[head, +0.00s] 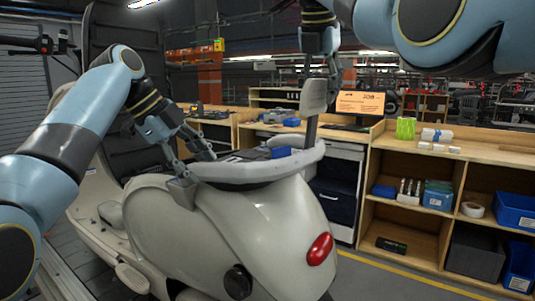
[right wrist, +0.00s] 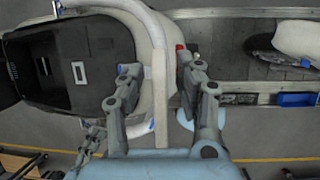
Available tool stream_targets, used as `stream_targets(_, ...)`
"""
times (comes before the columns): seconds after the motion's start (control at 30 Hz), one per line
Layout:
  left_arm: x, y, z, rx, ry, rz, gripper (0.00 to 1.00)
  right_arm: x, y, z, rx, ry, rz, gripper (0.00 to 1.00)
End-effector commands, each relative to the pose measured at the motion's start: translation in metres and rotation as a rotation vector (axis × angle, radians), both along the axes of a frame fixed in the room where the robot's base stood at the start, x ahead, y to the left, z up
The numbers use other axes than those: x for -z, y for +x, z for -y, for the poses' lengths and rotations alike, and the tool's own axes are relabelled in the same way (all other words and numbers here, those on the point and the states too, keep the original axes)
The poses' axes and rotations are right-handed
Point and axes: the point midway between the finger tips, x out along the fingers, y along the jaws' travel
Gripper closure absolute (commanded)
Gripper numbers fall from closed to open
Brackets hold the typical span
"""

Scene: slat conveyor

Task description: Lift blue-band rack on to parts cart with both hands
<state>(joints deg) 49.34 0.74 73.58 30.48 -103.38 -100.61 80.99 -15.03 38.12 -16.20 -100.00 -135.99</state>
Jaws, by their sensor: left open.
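A pale loop-shaped rack (head: 250,181) lies on top of the cream scooter body (head: 245,235); its bar (right wrist: 157,85) also shows in the right wrist view. A blue patch (head: 281,152) shows at its far side; I cannot tell if it is the band. My left gripper (head: 193,168) is open, at the rack's left end, with fingers around the rim. My right gripper (head: 314,105) comes down from above at the rack's right end. In the right wrist view its fingers (right wrist: 159,75) stand apart on either side of the bar. I cannot make out the parts cart.
Wooden shelves (head: 425,190) with blue bins (head: 515,212) stand at the right. A workbench (head: 240,125) runs behind the scooter. A dark open compartment (right wrist: 90,60) lies left of the bar. The slat conveyor (right wrist: 240,70) passes underneath. Yellow-lined floor (head: 400,280) is clear at front right.

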Motion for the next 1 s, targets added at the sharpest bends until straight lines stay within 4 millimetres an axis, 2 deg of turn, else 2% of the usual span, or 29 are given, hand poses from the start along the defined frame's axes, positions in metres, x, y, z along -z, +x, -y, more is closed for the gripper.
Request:
stream_targets(0.1,0.015,0.004,0.009,0.001,0.000,-0.001,0.52,0.017,0.006,0.003,0.001,-0.001,-0.004,0.65)
stream_targets(0.23,0.025,0.007,0.014,0.001,0.000,-0.001,0.52,0.028,0.010,0.005,0.001,0.000,-0.003,0.65)
stream_targets(0.63,0.029,0.009,0.017,0.001,0.000,0.000,0.52,0.033,0.013,0.005,0.001,0.001,-0.001,0.65)
stream_targets(0.9,0.029,0.009,0.017,0.000,0.001,0.001,0.88,0.032,0.013,0.005,0.001,0.000,0.000,1.00)
stream_targets(1.0,0.029,0.009,0.017,0.000,0.001,0.001,1.00,0.032,0.013,0.005,0.001,0.000,0.000,1.00)
